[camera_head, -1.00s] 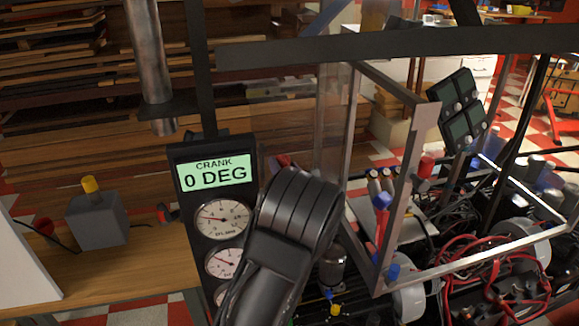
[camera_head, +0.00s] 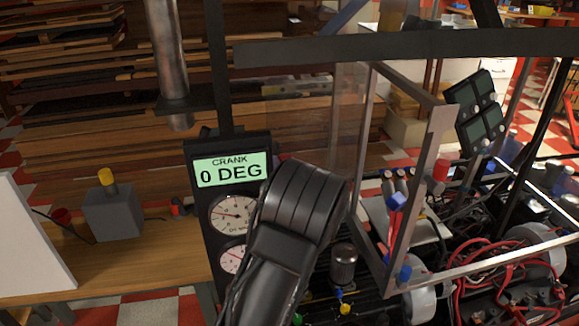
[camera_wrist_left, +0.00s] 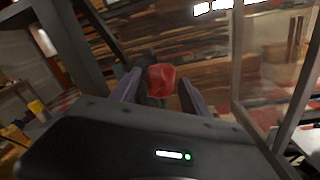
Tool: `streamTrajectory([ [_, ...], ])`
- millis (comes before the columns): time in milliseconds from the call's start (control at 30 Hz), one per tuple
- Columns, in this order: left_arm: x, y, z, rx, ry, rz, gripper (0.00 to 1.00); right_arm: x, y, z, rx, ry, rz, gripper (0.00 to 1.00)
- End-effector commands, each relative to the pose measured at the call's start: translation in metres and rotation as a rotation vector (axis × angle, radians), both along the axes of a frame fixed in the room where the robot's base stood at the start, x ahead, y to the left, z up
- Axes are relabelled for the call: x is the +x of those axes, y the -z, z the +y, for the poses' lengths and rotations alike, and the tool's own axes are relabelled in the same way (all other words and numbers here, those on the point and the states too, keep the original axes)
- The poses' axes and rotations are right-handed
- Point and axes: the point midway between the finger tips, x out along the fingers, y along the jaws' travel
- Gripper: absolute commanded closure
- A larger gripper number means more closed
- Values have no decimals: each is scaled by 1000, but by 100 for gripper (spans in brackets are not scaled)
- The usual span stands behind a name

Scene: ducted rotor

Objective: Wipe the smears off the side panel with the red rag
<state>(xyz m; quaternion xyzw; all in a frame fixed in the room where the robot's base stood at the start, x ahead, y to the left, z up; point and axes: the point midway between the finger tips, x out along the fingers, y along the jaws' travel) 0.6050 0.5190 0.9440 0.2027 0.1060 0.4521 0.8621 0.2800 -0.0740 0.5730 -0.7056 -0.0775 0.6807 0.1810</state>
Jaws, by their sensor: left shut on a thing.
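The red rag (camera_wrist_left: 161,80) shows in the left wrist view as a small bunched red lump between my left gripper's fingers. My left gripper (camera_wrist_left: 160,83) is shut on it. In the head view my dark left arm hides the gripper and the rag. The clear side panel (camera_head: 312,125) stands in the metal frame, just beyond and above my arm in the head view. It also shows at the right of the wrist view (camera_wrist_left: 272,60), apart from the rag. Smears on it are hard to make out against the wood behind. My right gripper is not in view.
A gauge panel (camera_head: 229,172) reading "CRANK 0 DEG" stands left of my arm. Metal frame bars (camera_head: 425,165) rise at right, above red wiring (camera_head: 495,270). A grey box with a yellow knob (camera_head: 112,210) sits on the wooden bench. Stacked boards fill the back.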

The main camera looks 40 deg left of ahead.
Motion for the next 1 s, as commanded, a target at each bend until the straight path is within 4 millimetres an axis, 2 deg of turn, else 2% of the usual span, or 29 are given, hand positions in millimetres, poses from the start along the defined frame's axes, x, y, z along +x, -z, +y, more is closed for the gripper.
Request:
streamTrajectory([
  [233, -4, -1, -6, -1, 0, 1, 84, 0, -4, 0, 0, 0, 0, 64],
  [700, -31, -1, -45, -1, 0, 1, 84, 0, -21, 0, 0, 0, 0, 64],
  [1000, -34, 0, -49, 1, -1, 1, 84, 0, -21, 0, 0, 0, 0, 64],
])
